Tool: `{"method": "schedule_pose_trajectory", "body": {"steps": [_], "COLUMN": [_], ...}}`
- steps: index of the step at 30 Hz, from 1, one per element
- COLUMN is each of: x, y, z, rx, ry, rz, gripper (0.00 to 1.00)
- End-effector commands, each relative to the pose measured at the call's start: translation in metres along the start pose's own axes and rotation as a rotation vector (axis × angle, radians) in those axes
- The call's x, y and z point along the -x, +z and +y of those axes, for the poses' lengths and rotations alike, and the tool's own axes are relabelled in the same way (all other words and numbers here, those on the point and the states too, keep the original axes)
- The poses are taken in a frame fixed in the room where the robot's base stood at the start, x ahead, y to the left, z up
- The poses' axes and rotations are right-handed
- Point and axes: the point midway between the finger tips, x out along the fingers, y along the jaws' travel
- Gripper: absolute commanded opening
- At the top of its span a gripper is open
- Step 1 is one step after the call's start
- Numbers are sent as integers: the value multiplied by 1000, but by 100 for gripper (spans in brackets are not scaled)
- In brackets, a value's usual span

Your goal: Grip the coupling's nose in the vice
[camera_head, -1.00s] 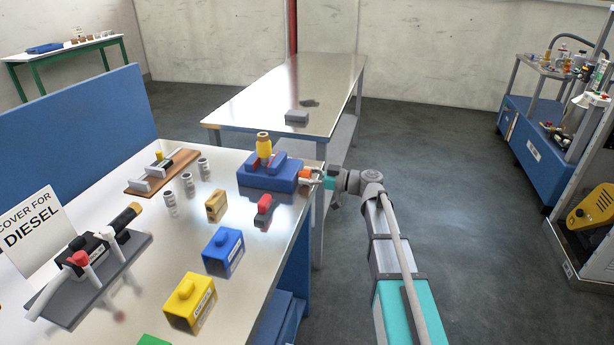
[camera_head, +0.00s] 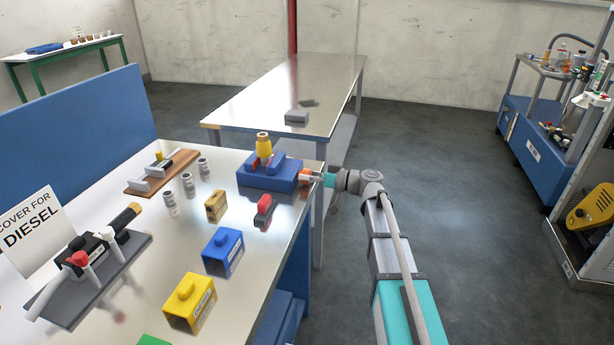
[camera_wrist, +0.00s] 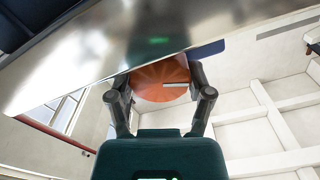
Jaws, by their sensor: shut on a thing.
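The blue vice (camera_head: 255,180) stands at the far right corner of the steel bench. The yellow coupling (camera_head: 264,146) stands upright at the vice's jaws, with red parts low on its sides; its nose is hidden, and I cannot tell whether the jaws touch it. An orange round knob (camera_head: 305,173) is on the vice's right side, by the bench edge. My gripper (camera_head: 311,176) reaches it from the right and is shut on it. In the wrist view the orange knob (camera_wrist: 158,82), with a pale stripe, sits between my fingers (camera_wrist: 160,90).
A red-topped grey block (camera_head: 264,210), a tan block (camera_head: 216,205), a blue canister (camera_head: 223,251) and a yellow canister (camera_head: 189,302) stand on the bench (camera_head: 150,235). Several grey fittings (camera_head: 187,183) stand left of the vice. A second steel table (camera_head: 290,85) stands behind.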

Motion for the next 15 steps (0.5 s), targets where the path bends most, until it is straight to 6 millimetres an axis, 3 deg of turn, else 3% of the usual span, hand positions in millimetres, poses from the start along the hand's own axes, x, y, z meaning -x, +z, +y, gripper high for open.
{"method": "schedule_pose_trajectory", "body": {"steps": [9,10,15], "x": [0,0,0], "y": [0,0,0], "z": [0,0,0], "rx": [-7,-7,-6], "ry": [0,0,0], "rz": [1,1,1], "gripper": [19,72,100]}}
